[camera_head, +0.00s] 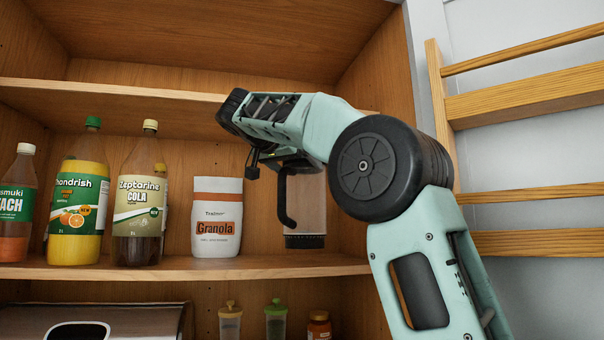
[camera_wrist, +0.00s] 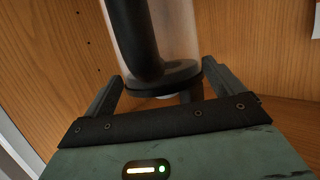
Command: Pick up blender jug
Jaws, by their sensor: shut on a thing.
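The blender jug (camera_head: 310,205) is clear, with a black handle on its left side and a dark band at its bottom. It hangs or stands upright at the right end of the middle shelf; I cannot tell whether its bottom touches the shelf. My gripper (camera_head: 284,162) is at its top, partly hidden by my arm. In the wrist view the jug (camera_wrist: 178,35) fills the space ahead of my gripper (camera_wrist: 163,84). The fingers are on either side of the jug's dark end and shut on it.
A granola container (camera_head: 217,222) stands just left of the jug. A cola bottle (camera_head: 139,205), an orange drink bottle (camera_head: 78,200) and a peach drink bottle (camera_head: 16,210) stand further left. The cabinet's right wall and a wooden rack (camera_head: 520,105) are to the right. Small jars (camera_head: 275,322) are below.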

